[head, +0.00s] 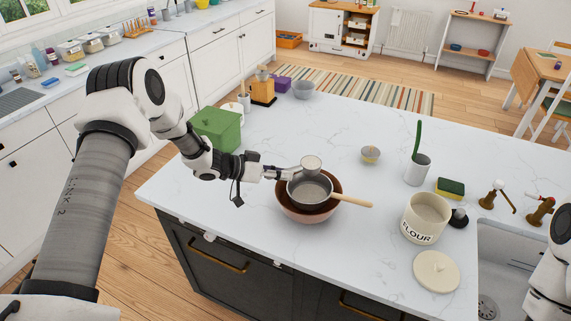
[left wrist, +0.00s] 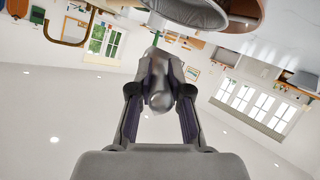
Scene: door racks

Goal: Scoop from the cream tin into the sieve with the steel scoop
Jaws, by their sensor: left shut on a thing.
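My left gripper (head: 287,173) is shut on the handle of the steel scoop (head: 311,164). The scoop's round cup is above the far rim of the sieve (head: 309,190); I cannot tell whether it holds anything. In the left wrist view the fingers (left wrist: 160,90) grip the steel piece, and the room appears upside down. The sieve has a wooden handle pointing right and rests in a terracotta bowl (head: 303,214). The cream tin (head: 428,217), marked FLOUR, stands open to the right. Its lid (head: 436,271) lies in front of it. My right gripper is out of view.
A green box (head: 217,131) stands at left near my arm.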

